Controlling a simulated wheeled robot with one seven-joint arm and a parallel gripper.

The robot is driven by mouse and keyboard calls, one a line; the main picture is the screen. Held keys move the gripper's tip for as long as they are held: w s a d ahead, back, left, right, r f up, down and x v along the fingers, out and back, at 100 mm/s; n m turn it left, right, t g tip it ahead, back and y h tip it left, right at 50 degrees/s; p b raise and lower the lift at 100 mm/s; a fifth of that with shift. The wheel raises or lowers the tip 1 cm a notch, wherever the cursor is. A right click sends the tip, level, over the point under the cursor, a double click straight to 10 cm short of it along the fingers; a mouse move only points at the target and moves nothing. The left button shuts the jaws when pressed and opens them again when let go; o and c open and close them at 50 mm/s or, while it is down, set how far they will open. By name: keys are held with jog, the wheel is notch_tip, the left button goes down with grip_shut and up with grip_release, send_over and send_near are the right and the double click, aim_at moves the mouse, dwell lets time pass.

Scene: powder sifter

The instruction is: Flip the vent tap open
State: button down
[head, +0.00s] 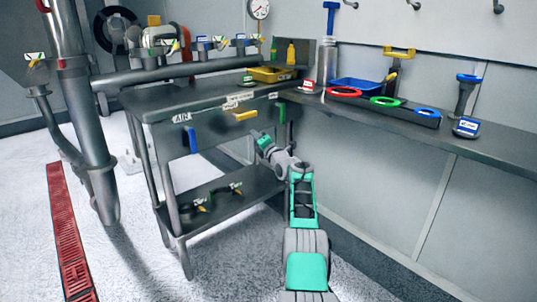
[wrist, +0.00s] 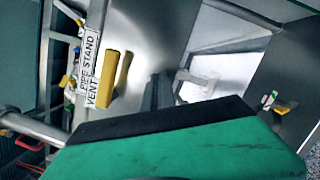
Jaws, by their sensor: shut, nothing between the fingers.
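The vent tap has a yellow bar handle (head: 245,115) on the front of the dark workbench. It lies roughly level along the bench front in the head view. In the wrist view the yellow handle (wrist: 108,80) stands beside a white label reading VENT (wrist: 92,92). My gripper (wrist: 158,88) is shut and empty, its dark fingers to the right of the handle with a gap in the picture. In the head view my gripper (head: 258,136) is below and slightly right of the handle. Whether it touches anything there is unclear.
A blue handle (head: 193,139) hangs down under the AIR label (head: 182,118) on the same bench front. A label reading PIPE STAND (wrist: 88,52) adjoins VENT. A lower shelf (head: 225,205) carries small valves. Wall counter (head: 480,150) lies to the right.

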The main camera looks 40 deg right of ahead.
jog(key=s+f, duration=0.1)
jog(key=s, duration=0.8)
jog(key=shift+s+d+f, duration=0.15)
jog(key=shift+s+d, duration=0.05)
jog(key=shift+d, duration=0.05)
